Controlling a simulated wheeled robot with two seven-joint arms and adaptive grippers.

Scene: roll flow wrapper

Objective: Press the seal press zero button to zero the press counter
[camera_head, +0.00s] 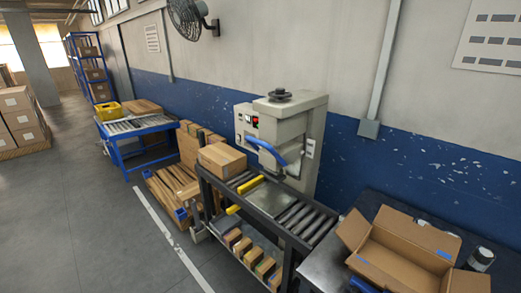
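The seal press (309,130) is a beige machine standing against the wall behind a roller conveyor (290,215). A blue curved handle (266,151) is on its front. A small control panel (248,122) on its left front face carries a red spot (255,121) and small dark and light elements. They are too small to tell which one is the zero button or to read any counter. A metal plate (264,198) lies on the conveyor below the press head, with yellow bars (250,184) beside it.
A closed carton (222,159) sits on the conveyor's left end. Several small boxes (262,266) are on the shelf below. An open carton (400,250) stands on a dark table at right. Flattened cardboard (172,196) lies at left. Open floor (90,230) extends along the left.

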